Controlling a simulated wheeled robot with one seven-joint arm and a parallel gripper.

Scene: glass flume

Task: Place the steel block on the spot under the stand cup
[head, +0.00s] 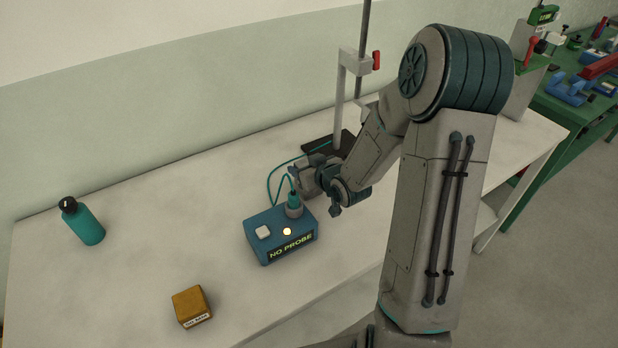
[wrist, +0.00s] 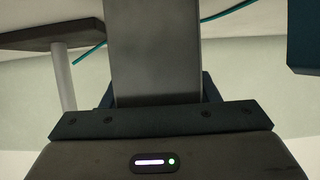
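A plain grey block, which looks like the steel block (wrist: 157,50), fills the middle of the wrist view, in front of my gripper's dark palm. My gripper (head: 318,180) appears shut on it; the fingers are mostly hidden behind it, with dark edges at both sides. In the head view the gripper is beside the stand, just behind the blue box. The stand's upright (head: 341,100) carries a clamp with a red knob, above a dark base (head: 318,146). My arm covers part of the stand; I cannot make out the cup or the spot under it.
A labelled brown-yellow block (head: 190,304) lies at the front, and a teal bottle (head: 85,222) at the left. The white table (head: 150,235) is clear between them.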

